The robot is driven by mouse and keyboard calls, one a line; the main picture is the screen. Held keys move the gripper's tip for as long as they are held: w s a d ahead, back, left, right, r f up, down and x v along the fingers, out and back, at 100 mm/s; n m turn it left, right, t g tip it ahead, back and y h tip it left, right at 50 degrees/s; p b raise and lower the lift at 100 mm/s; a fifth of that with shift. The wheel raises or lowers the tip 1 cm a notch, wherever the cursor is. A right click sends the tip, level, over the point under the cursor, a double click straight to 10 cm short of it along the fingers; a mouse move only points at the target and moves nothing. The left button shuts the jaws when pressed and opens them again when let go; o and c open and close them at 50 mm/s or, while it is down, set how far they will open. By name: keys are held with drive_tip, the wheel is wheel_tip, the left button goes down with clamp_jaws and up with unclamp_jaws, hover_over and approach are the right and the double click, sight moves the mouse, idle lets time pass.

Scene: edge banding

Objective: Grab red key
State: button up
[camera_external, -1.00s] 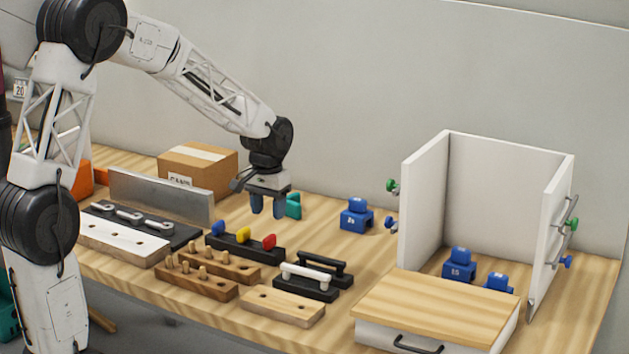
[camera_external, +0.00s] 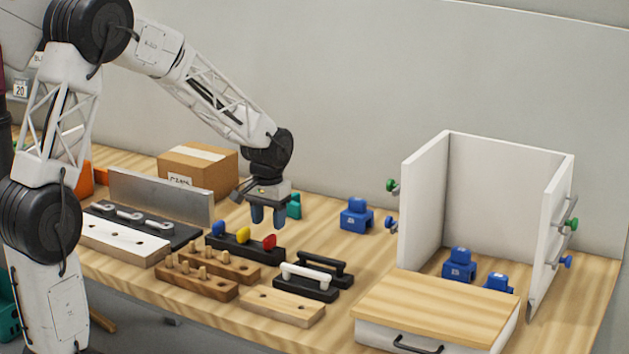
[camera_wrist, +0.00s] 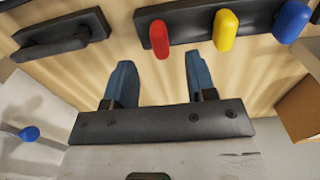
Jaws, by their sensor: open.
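The red key (camera_external: 269,241) stands upright at the right end of a black holder (camera_external: 262,252), beside a yellow key (camera_external: 243,234) and a blue key (camera_external: 218,228). In the wrist view the red key (camera_wrist: 159,39) is at the upper middle, with the yellow key (camera_wrist: 227,30) and blue key (camera_wrist: 291,21) to its right. My gripper (camera_external: 266,223) points down above and behind the holder. Its two blue-grey fingers (camera_wrist: 158,75) are apart with nothing between them, and the red key lies ahead of the gap.
Wooden peg blocks (camera_external: 205,275) and black and white handles on black bases (camera_external: 306,282) sit in front of the holder. A teal piece (camera_external: 294,206) is close behind my gripper. A metal plate (camera_external: 160,196) and cardboard box (camera_external: 198,170) stand left. A white cabinet (camera_external: 425,205) stands right.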

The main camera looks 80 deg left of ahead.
sight(269, 236)
drive_tip(key=shift+f, duration=2.6)
clamp_jaws()
